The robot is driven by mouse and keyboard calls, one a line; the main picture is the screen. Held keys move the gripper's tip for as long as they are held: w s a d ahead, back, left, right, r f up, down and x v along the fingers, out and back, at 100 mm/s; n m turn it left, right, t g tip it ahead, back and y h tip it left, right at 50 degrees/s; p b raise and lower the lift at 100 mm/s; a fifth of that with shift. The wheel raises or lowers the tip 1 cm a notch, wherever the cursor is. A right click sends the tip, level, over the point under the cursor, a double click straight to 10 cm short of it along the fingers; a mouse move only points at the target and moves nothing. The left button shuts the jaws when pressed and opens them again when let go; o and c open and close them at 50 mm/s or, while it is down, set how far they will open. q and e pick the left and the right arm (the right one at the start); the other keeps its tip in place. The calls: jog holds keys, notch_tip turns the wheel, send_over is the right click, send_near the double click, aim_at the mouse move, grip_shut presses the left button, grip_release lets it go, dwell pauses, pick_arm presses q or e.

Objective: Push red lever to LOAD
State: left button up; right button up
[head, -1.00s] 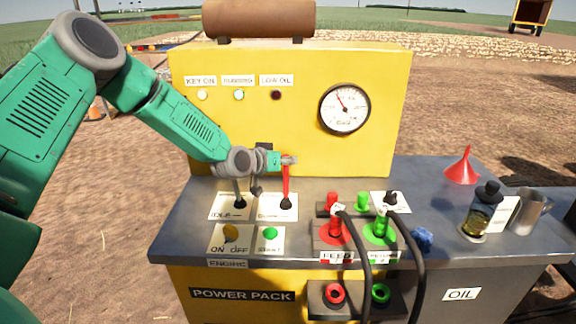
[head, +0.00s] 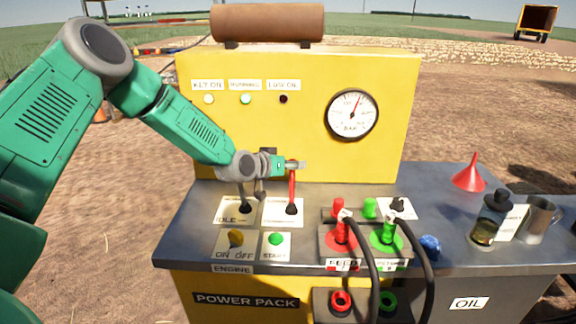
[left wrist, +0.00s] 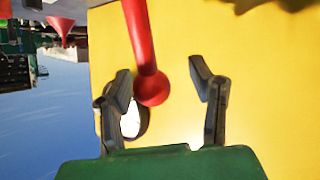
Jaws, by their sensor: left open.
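The red lever (head: 292,190) stands nearly upright from a white label plate (head: 271,211) on the power pack's grey top. The wording on that plate is too blurred to read. My left gripper (head: 299,164) is at the lever's top end in the head view. In the left wrist view the lever (left wrist: 139,40) ends in a red ball knob (left wrist: 152,88) between the two open fingers of my left gripper (left wrist: 161,80). The knob shows no clear contact with either finger. My right gripper is not in view.
A dark lever (head: 243,195) stands just left of the red one, by the IDLE plate. The yellow panel (head: 250,130) with its pressure gauge (head: 352,114) rises behind. Hoses (head: 417,258) and red and green couplings are to the right, then an oil bottle (head: 490,220).

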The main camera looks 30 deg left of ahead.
pick_arm(q)
jog(key=v, duration=1.2)
jog(key=shift+f, duration=0.1)
jog(key=shift+a+f, duration=0.1)
